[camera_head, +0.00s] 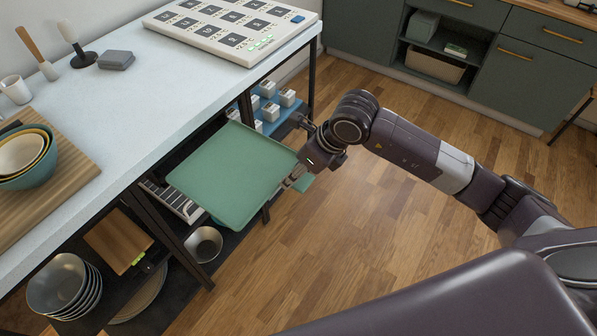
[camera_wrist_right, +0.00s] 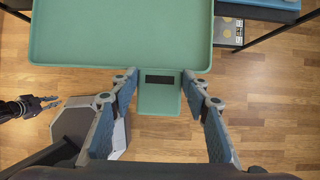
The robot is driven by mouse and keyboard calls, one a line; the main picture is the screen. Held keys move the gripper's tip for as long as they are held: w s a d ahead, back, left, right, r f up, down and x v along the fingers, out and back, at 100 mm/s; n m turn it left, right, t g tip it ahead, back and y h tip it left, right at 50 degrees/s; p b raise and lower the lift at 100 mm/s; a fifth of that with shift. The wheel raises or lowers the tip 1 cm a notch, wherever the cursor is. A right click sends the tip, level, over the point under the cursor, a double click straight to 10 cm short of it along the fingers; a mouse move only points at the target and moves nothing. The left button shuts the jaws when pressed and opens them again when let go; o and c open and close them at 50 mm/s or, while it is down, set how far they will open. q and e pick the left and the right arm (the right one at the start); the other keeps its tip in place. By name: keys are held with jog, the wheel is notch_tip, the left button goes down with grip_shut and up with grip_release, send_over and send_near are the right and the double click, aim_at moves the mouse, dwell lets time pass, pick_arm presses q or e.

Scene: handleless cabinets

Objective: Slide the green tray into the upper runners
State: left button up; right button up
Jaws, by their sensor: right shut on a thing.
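The green tray (camera_head: 232,172) is level at the front of the open frame below the pale worktop. Its far left corner lies close to the worktop edge, and most of it sticks out over the floor. My right gripper (camera_head: 296,178) is at its near right side. In the right wrist view my right gripper (camera_wrist_right: 158,76) has its fingers on both sides of the tray's tab (camera_wrist_right: 158,103), holding it. The tray body (camera_wrist_right: 120,30) extends away beyond it. The runners are hidden by the tray and worktop. My left gripper (camera_wrist_right: 45,103) shows at the left of the wrist view, empty and open.
A blue tray with white boxes (camera_head: 268,114) sits in the frame behind the green tray. Dark frame legs (camera_head: 172,237) stand beside it. Lower down are a metal bowl (camera_head: 203,244) and stacked bowls (camera_head: 66,286). The wooden floor to the right is clear.

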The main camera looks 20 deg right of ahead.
jog(key=shift+w+a, duration=0.7)
jog(key=shift+w, duration=0.15)
jog(key=shift+b, duration=0.85)
dwell(0.8)
